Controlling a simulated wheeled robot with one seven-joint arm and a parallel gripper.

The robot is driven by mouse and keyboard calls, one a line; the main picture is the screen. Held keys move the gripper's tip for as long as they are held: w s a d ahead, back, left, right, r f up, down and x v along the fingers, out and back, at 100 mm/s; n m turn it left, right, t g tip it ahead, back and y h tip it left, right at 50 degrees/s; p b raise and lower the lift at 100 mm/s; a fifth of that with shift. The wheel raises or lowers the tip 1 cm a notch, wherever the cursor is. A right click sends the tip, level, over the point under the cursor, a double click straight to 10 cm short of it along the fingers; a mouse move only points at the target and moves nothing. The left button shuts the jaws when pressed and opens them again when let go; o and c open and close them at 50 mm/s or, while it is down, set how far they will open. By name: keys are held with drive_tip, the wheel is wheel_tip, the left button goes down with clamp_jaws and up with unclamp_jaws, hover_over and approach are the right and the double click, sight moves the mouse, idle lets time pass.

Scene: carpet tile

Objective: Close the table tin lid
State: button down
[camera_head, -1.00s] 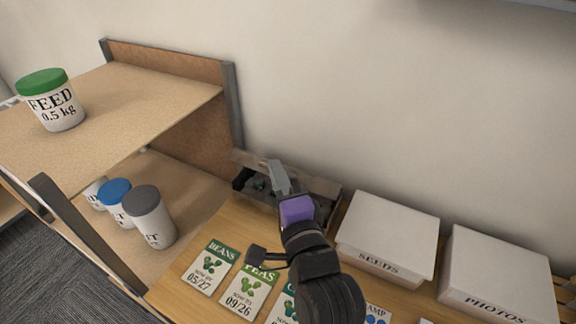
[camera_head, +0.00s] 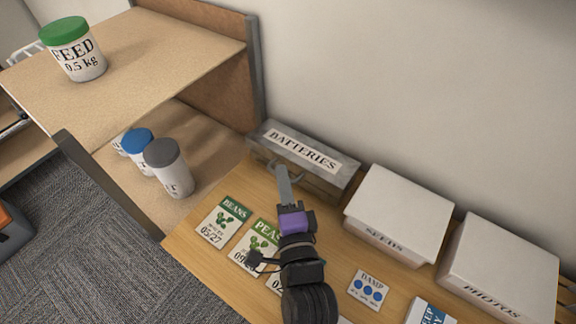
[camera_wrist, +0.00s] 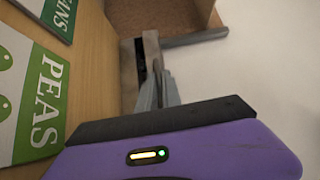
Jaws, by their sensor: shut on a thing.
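The grey table tin stands at the back of the wooden table against the wall. Its lid (camera_head: 304,150), with a "BATTERIES" label on top, lies down over the tin body (camera_head: 322,187), so the contents are hidden. In the wrist view a narrow dark gap (camera_wrist: 141,62) shows at the tin, so I cannot tell whether the lid is fully seated. My gripper (camera_head: 283,172) is at the tin's front, its fingers shut on the lid's front edge. The fingertips also show in the wrist view (camera_wrist: 157,88), against the tin; the exact contact is hidden.
A white SEEDS box (camera_head: 400,213) stands close right of the tin, with a PHOTOS box (camera_head: 500,265) beyond. Seed packets (camera_head: 224,220) lie in front. A shelf unit (camera_head: 150,55) with a FEED jar (camera_head: 75,50) and lidded jars (camera_head: 168,168) stands left.

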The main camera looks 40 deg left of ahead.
drive_tip(key=shift+w+d, duration=0.25)
drive_tip(key=shift+w, duration=0.1)
drive_tip(key=c, duration=1.5)
unclamp_jaws()
drive_tip(key=shift+s+a, duration=0.1)
drive_tip(key=shift+s, duration=0.1)
drive_tip(key=shift+s+d+f, duration=0.15)
drive_tip(key=shift+s+d, duration=0.1)
drive_tip(key=b+v, duration=0.2)
drive_tip(key=v, duration=0.4)
drive_tip(key=shift+s+d+b, duration=0.3)
drive_tip(key=shift+d+b, duration=0.05)
drive_tip(key=shift+d, duration=0.05)
